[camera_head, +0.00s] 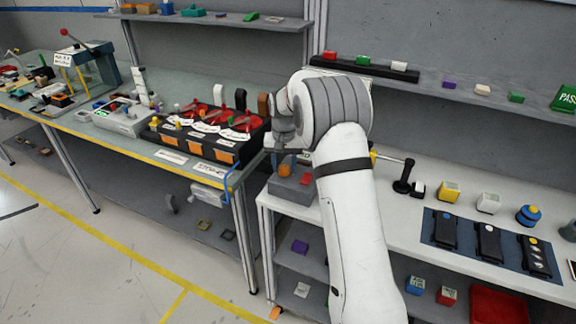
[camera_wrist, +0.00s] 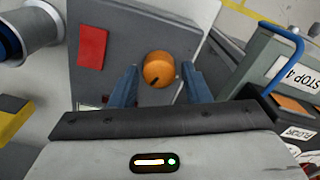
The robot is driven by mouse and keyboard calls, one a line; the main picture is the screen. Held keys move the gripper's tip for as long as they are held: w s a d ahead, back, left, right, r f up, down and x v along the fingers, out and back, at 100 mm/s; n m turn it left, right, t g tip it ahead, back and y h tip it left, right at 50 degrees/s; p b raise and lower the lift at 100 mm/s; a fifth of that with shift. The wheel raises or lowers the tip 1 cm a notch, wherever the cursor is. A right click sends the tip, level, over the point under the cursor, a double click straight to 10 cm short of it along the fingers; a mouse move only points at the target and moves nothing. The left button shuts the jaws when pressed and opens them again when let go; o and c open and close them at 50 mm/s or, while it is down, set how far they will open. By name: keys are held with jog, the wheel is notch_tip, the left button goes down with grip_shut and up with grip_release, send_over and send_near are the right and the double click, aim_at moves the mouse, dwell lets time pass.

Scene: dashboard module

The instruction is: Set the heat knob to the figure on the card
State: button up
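The orange heat knob (camera_wrist: 158,69) sits on a grey module (camera_wrist: 130,30), and a dark pointer mark shows on its near side in the wrist view. It also shows in the head view (camera_head: 285,169), under my wrist. My gripper (camera_wrist: 159,72) is open, with one blue finger on each side of the knob; small gaps seem to remain, and contact is not clear. A white card (camera_wrist: 298,72) on the neighbouring bench's edge appears to read "STOP 4", turned in the wrist view. Any scale around the knob is hidden or too small to read.
A red patch (camera_wrist: 91,47) lies on the module beside the knob. The green bench (camera_head: 120,140) with a blue hook (camera_wrist: 285,50) stands close by. A black lever (camera_head: 404,177) and a dark blue mat (camera_head: 465,255) with several devices are on the white bench at right.

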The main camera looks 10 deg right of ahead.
aim_at(284, 167)
jog(key=shift+o, duration=0.9)
jog(key=shift+s, duration=0.1)
notch_tip(284, 167, up, 7)
jog(key=shift+f+b, duration=0.2)
jog(key=shift+b, duration=0.25)
jog(key=shift+r, duration=0.55)
